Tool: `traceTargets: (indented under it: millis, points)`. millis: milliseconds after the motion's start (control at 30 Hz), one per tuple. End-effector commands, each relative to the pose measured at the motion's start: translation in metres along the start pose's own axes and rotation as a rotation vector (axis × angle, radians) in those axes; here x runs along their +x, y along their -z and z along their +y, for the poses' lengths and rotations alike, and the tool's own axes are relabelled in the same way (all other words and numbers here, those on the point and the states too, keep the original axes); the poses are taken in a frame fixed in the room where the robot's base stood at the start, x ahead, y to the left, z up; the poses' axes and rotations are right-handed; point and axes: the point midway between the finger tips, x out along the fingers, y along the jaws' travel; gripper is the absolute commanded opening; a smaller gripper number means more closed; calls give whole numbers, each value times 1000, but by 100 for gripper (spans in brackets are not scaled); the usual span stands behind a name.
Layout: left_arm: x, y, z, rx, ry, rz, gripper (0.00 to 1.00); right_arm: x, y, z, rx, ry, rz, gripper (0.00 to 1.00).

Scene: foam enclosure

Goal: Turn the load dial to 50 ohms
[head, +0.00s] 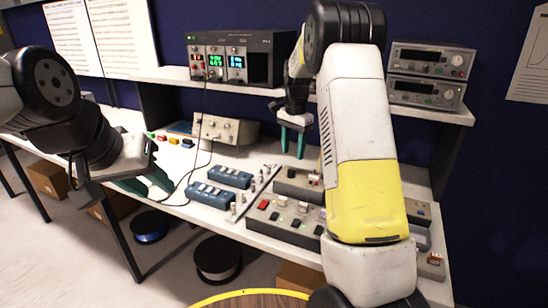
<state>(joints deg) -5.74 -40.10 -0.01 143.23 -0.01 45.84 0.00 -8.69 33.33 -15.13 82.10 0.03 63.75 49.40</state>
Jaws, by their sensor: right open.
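My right gripper (292,150) points down above the bench, its two teal fingers apart and empty. Below it on the bench is a grey control box (297,185) with small knobs. Nearer the front stands a longer grey box (285,220) with red and pale switches or knobs. I cannot tell which control is the load dial, and no ohm markings can be read at this size. My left gripper (148,185) is at the bench's front left edge, apart from the boxes. Its teal fingers are seen at a slant, so their opening is unclear. My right arm hides part of the bench's right side.
Two blue boxes (230,177) (209,195) sit left of the grey boxes. A beige instrument (228,129) stands behind them. The shelf (170,74) holds a dark powered instrument (232,62) and two stacked grey instruments (428,75). Cable spools (217,258) lie on the floor.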

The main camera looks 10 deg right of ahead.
Motion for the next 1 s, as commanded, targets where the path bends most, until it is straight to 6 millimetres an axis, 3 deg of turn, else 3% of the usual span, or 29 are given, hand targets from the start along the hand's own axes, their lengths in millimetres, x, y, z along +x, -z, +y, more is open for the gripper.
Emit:
traceTargets:
  millis: [500,867,1000]
  points:
    - [0,0,0,0,0,0,36,70,0,0,0,-1,-1,48]
    - [0,0,0,0,0,0,36,76,0,0,-1,1,0,48]
    - [0,0,0,0,0,0,36,76,0,0,-1,1,0,21]
